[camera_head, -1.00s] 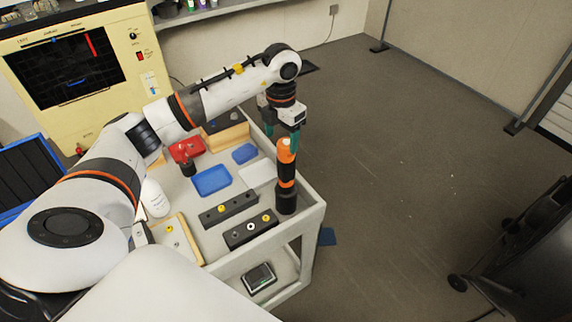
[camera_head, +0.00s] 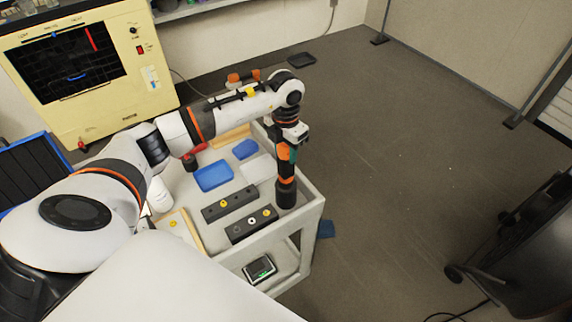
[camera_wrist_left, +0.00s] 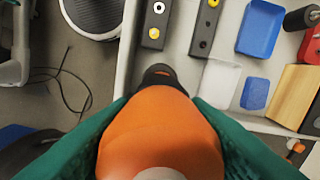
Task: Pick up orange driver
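The orange driver (camera_head: 285,182) stands upright at the right edge of the grey cart, orange above and black at its lower end. My left gripper (camera_head: 288,152) points down around its upper part. In the left wrist view the driver's rounded orange body (camera_wrist_left: 160,135) fills the space between the two green fingers (camera_wrist_left: 163,112), one on each side. The fingers look close to or touching it; whether they press on it is not clear. The driver's top is partly hidden by the gripper in the head view. My right gripper is not in view.
The cart (camera_head: 312,200) holds blue trays (camera_head: 213,176), two black blocks with coloured knobs (camera_head: 230,204), a white tray (camera_head: 258,168) and a wooden block. A small device (camera_head: 259,269) lies on the lower shelf.

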